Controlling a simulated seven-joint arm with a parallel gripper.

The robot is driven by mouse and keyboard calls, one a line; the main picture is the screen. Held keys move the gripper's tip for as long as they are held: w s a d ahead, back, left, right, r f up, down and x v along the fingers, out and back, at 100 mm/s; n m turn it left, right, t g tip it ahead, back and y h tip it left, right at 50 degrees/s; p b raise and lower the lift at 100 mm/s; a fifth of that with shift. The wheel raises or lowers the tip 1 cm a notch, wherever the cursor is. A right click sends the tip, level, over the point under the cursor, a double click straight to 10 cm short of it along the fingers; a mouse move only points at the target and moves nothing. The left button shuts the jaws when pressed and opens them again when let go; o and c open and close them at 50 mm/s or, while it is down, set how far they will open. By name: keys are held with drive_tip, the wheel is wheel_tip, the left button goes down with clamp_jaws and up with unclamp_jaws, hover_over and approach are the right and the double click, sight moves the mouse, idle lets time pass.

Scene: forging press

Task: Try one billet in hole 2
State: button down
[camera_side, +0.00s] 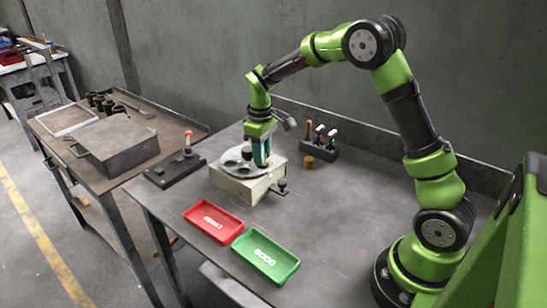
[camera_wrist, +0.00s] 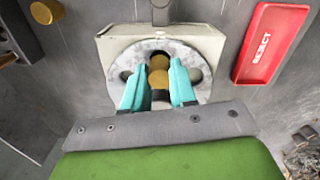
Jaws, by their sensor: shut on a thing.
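A pale press block (camera_side: 240,185) stands on the table and carries a round grey disc (camera_side: 233,163) with dark holes; the disc also shows in the wrist view (camera_wrist: 195,61). My gripper (camera_side: 262,163) points down over the disc's right part. In the wrist view my gripper (camera_wrist: 165,88) has its two teal fingers shut on a brass billet (camera_wrist: 159,79). A second brass-coloured round patch shows just beyond it; I cannot tell whether it is part of the same billet. I cannot read hole numbers or tell whether the billet is inside a hole.
Another brass cylinder (camera_side: 308,162) stands on the table near a dark tool rack (camera_side: 320,145). A red REJECT tray (camera_side: 213,220) and a green GOOD tray (camera_side: 265,255) lie in front.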

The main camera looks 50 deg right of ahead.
drive_tip(key=shift+f, duration=0.6)
idle(0.3)
idle(0.4)
drive_tip(key=c, duration=0.8)
unclamp_jaws()
drive_tip(key=shift+r, duration=5)
